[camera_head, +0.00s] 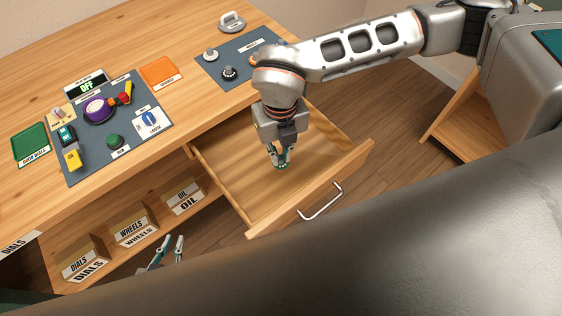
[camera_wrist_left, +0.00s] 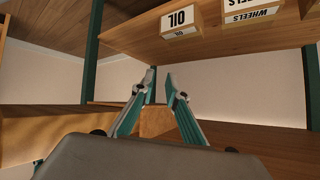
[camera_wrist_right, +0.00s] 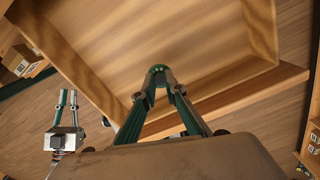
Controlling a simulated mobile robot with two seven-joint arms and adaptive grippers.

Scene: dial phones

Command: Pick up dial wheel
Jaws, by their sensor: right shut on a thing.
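A small green dial wheel (camera_head: 282,165) shows at the tips of my right gripper (camera_head: 279,157), low inside the open drawer. In the right wrist view the dial wheel (camera_wrist_right: 158,69) is between the fingertips of my right gripper (camera_wrist_right: 158,82), which is shut on it. The fingers hide part of the wheel. I cannot tell whether the wheel still touches the drawer floor. My left gripper (camera_head: 172,243) is open and empty in front of the shelf; its spread fingers (camera_wrist_left: 161,76) also show in the left wrist view.
The wooden drawer (camera_head: 322,203) is pulled out and otherwise looks empty. Boxes labelled dials (camera_head: 82,259), wheels (camera_head: 133,228) and oil (camera_head: 184,196) stand on the shelf. The table holds a grey machine mat (camera_head: 78,172), an orange tray (camera_head: 161,72) and a green tray (camera_head: 32,144).

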